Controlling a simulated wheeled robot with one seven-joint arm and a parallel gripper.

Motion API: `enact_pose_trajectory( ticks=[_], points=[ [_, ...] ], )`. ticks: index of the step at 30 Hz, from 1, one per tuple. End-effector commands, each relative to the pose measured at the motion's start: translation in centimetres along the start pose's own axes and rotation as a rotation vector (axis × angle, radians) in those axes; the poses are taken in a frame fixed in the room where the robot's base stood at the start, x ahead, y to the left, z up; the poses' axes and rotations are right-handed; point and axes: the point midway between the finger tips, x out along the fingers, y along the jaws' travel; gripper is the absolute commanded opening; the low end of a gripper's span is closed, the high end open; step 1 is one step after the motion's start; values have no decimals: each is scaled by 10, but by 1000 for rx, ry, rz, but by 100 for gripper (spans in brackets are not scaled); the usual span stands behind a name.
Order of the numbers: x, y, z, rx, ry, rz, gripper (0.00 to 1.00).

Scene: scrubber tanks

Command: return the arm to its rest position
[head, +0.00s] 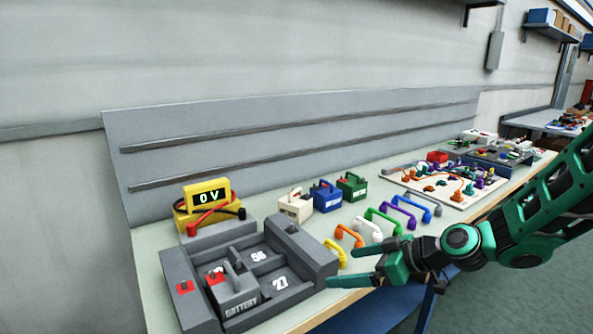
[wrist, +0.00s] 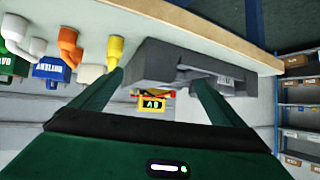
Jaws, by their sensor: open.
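My gripper (head: 362,266) is open and empty at the end of my green and black arm. In the head view it hangs over the front edge of the workbench, to the right of the grey battery tray (head: 318,256). Its two fingers point left toward the tray, and I cannot tell the exact gap to it. In the wrist view the fingers of my gripper (wrist: 160,85) are spread wide, with the grey tray (wrist: 165,62) beyond them. A grey battery block (head: 233,293) sits in the tray's front left part.
A board with colored pegs (head: 440,187) lies farther right. Open floor (head: 510,285) is at right.

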Motion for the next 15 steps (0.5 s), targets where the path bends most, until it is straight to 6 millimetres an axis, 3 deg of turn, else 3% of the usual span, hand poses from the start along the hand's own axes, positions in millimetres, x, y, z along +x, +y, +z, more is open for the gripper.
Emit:
enact_pose_trajectory(
  ticks=[8, 11, 15],
  points=[
    [-38, 6, 51, 107, -237, 67, 94],
    [-65, 10, 76, 189, -353, 123, 94],
    [-127, 12, 115, 382, -534, 260, 94]
  ],
)
